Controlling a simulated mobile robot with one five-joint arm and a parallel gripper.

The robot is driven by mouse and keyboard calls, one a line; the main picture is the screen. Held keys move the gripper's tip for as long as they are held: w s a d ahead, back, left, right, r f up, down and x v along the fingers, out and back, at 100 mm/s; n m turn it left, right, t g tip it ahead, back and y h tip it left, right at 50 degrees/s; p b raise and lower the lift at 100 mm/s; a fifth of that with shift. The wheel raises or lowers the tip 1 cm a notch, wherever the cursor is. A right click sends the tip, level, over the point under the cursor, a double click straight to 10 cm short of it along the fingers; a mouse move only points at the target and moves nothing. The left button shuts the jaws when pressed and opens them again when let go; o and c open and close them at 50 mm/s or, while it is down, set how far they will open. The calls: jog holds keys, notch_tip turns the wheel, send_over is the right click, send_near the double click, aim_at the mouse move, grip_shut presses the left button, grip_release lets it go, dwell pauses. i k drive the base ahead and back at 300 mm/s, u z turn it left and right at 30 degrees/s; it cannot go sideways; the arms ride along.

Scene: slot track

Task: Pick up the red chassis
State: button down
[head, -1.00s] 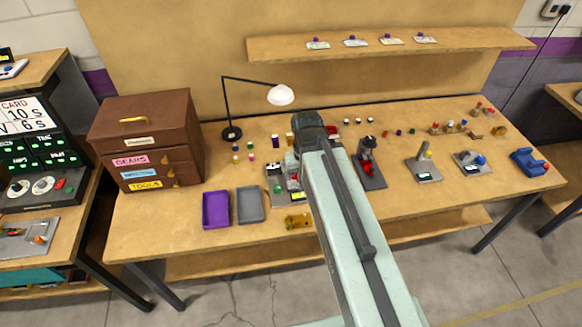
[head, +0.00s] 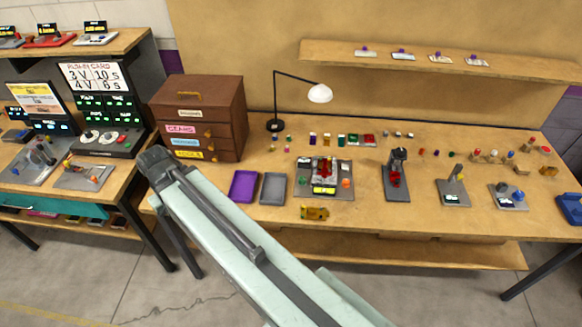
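A small red part (head: 325,168), which looks like the red chassis, sits on a grey fixture plate (head: 343,189) in the middle of the workbench. It is too small to make out in detail. My pale arm crosses the lower left of the head view, and its dark far end is left of the drawer cabinet's lower front. The fingers of my gripper do not show. The arm's far end is well left of the red part and apart from it.
A purple tray (head: 243,187) and a grey tray (head: 273,189) lie left of the fixture, and a yellow part (head: 314,213) is in front.

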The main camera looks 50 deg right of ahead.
aim_at(325, 165)
jog(key=u, duration=0.35)
jog(key=k, duration=0.9)
jog(key=z, duration=1.6)
jog(key=i, duration=0.55)
